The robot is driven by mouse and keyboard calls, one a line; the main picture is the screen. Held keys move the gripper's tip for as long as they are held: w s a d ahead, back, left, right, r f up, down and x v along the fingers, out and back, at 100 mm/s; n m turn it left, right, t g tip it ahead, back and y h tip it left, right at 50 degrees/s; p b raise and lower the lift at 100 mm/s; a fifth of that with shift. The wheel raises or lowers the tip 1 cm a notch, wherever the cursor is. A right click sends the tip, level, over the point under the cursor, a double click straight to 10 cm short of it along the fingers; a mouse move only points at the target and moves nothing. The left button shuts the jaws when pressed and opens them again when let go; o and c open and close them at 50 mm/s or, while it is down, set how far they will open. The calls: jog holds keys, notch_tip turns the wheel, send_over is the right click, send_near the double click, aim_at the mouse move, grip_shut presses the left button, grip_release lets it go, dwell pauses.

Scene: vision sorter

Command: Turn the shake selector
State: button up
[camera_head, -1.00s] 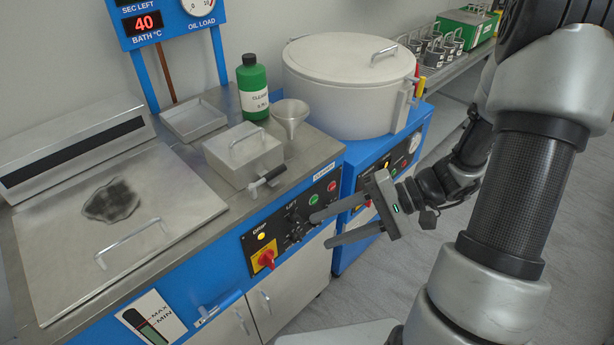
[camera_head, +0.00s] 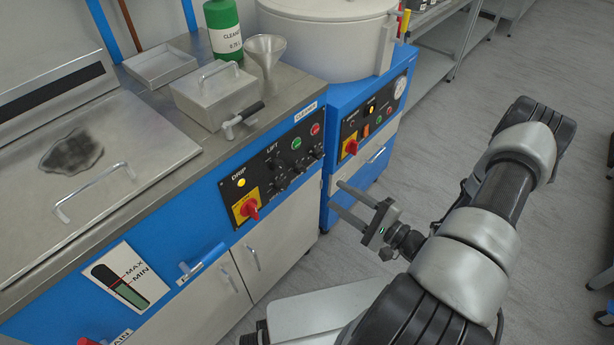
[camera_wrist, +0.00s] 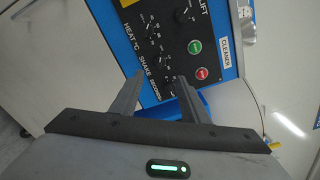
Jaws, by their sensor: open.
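The black control panel (camera_head: 280,165) is on the front of the blue cleaner cabinet. In the wrist view, a small black dial (camera_wrist: 164,64) with white marks sits beside the words SHAKE SECONDS; my finger partly covers the area just below it. The dial beside HEAT °C (camera_wrist: 152,29) is above it in that view. My gripper (camera_head: 336,196) is open and empty, its two fingers apart and pointing at the cabinet. In the head view it is right of the panel and apart from it. The wrist view shows the fingertips (camera_wrist: 160,76) flanking the lower part of the panel.
A red and yellow switch (camera_head: 247,208) is at the panel's left end. Green (camera_wrist: 195,46) and red (camera_wrist: 202,73) buttons are near the dials. A second blue cabinet (camera_head: 352,170) with a drum (camera_head: 330,45) stands right of it.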

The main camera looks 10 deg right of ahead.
aim_at(303, 173)
jog(key=b+x, duration=0.1)
jog(key=x, duration=1.1)
jog(key=shift+w+a, duration=0.1)
jog(key=shift+w, duration=0.05)
jog(key=c, duration=1)
